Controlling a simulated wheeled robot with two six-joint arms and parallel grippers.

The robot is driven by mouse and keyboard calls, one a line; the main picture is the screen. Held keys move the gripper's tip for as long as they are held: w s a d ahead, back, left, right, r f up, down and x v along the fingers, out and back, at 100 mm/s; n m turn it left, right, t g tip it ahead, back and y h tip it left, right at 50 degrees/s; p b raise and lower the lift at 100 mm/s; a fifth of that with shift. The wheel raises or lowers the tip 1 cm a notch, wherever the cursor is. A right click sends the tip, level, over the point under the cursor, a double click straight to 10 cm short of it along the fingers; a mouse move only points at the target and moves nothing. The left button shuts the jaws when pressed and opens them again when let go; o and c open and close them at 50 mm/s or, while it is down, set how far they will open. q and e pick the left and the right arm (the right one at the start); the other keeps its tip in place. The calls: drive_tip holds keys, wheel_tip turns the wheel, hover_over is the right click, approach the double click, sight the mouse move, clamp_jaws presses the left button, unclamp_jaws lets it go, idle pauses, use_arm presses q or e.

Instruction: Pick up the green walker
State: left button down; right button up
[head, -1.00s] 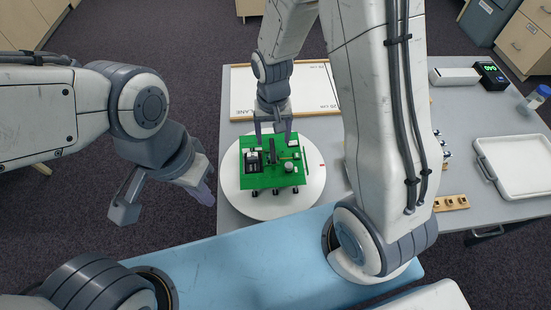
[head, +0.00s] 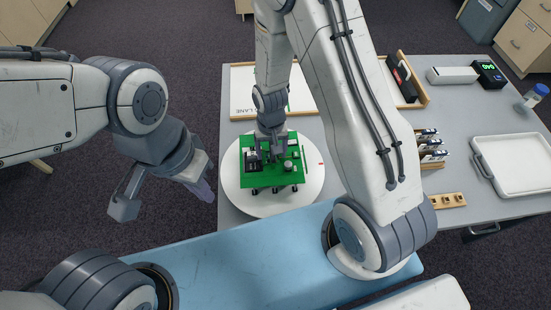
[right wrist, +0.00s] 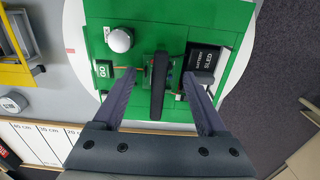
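The green walker (head: 290,177) is a flat green board with black blocks, a pale dome and small dark feet along its edge. It rests on a round white disc (head: 236,192) on the table. My right gripper (head: 271,149) is over the walker's middle. In the right wrist view its two fingers stand apart on either side of the walker's upright black bar (right wrist: 159,88), with gaps showing, so the right gripper (right wrist: 158,76) is open. My left gripper (head: 165,202) is open and empty, left of the table over the floor.
A white lane board (head: 243,92) lies behind the disc. On the right are a white tray (head: 515,165), a wooden holder (head: 448,201), a rack of small items (head: 431,155), a digital display (head: 488,73) and a blue-capped bottle (head: 533,97). A blue padded surface lies in front.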

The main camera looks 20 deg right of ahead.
clamp_jaws()
drive_tip(key=shift+r, duration=0.1)
